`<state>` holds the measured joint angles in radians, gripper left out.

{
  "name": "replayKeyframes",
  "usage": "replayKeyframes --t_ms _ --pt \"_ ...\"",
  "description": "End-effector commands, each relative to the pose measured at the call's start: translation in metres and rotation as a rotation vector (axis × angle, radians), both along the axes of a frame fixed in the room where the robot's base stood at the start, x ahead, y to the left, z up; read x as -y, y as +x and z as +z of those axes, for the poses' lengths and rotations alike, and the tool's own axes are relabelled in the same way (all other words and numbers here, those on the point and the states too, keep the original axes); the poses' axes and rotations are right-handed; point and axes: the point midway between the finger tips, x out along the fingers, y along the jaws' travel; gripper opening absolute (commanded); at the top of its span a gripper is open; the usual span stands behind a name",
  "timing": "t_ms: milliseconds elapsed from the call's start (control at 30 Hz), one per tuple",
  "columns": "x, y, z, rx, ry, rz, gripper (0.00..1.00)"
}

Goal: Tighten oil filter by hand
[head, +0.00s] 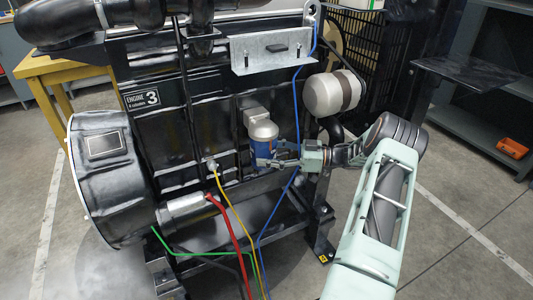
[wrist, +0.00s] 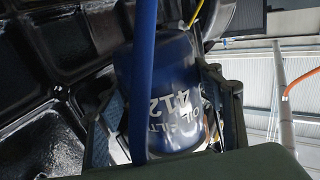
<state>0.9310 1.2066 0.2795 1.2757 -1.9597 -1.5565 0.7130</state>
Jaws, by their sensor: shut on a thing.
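The blue oil filter (head: 262,147) sits upright under a silver-grey filter head (head: 262,129) on the side of the black engine. My gripper (head: 268,161) reaches in from the right and is shut on the filter's lower part. In the wrist view the blue filter (wrist: 165,90) with white lettering stands between my two fingers (wrist: 165,125), one on each side. The filter's far side is hidden.
A blue cable (head: 297,120) hangs just right of the filter and crosses in front of it in the wrist view (wrist: 142,80). Yellow (head: 222,190), red (head: 228,220) and green (head: 190,252) cables hang below. A white-grey cylinder (head: 332,93) sits above my wrist. Open floor lies right.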

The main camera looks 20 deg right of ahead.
Motion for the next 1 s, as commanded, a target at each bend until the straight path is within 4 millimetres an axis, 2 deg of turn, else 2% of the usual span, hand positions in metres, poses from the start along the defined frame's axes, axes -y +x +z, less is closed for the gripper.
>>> replayKeyframes --t_ms 33,267,300,433,667,700,1000 --pt "-0.0007 0.0031 0.0072 0.01 0.008 0.0 0.17" --pt "-0.0007 0.0032 0.0075 0.009 0.009 0.0 0.17" --pt "-0.0007 0.0031 0.0073 0.009 0.009 0.0 0.65" --pt "-0.0003 0.0022 0.0051 0.006 0.006 0.0 0.79" --pt "-0.0001 0.0011 0.0026 0.002 0.003 0.0 0.81" --pt "0.0 0.0004 -0.0003 -0.003 0.002 -0.001 0.78" --pt "0.0019 -0.0005 0.0002 -0.001 0.001 -0.001 0.78"
